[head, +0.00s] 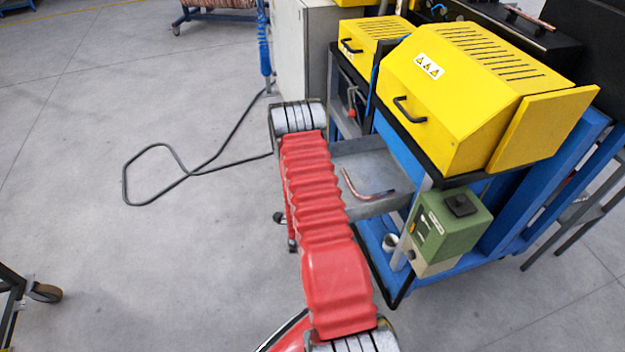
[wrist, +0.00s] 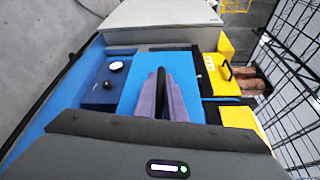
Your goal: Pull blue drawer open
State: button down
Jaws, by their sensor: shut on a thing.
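In the wrist view, a bright blue panel (wrist: 140,73), which looks like the front of the blue drawer, fills the middle. My gripper (wrist: 162,98) is in front of it, with its purple-grey fingers close together around a dark upright bar (wrist: 161,78) that appears to be the drawer's handle. How far the drawer stands out cannot be told. In the head view, my red-covered arm reaches away from me; my gripper and the drawer front are not visible there.
A yellow machine (head: 450,85) stands on a blue frame at the right, with a green control box (head: 440,225) below. A grey tray (head: 375,158) holds a bent copper tube (head: 362,190) beside my arm. A black cable (head: 195,172) loops over the floor. Floor at left is mostly clear.

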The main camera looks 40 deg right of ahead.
jog(key=shift+s+a+f, duration=0.1)
jog(key=shift+a+f, duration=0.1)
jog(key=shift+f, duration=0.15)
jog(key=shift+s, duration=0.1)
jog(key=c, duration=2.1)
grip_release()
jog(key=shift+o, duration=1.3)
jog(key=shift+r, duration=0.15)
jog(key=shift+d, duration=0.1)
jog(key=shift+r, duration=0.1)
jog(key=v, duration=1.3)
jog(key=shift+s+a, duration=0.25)
jog(key=shift+a, duration=0.05)
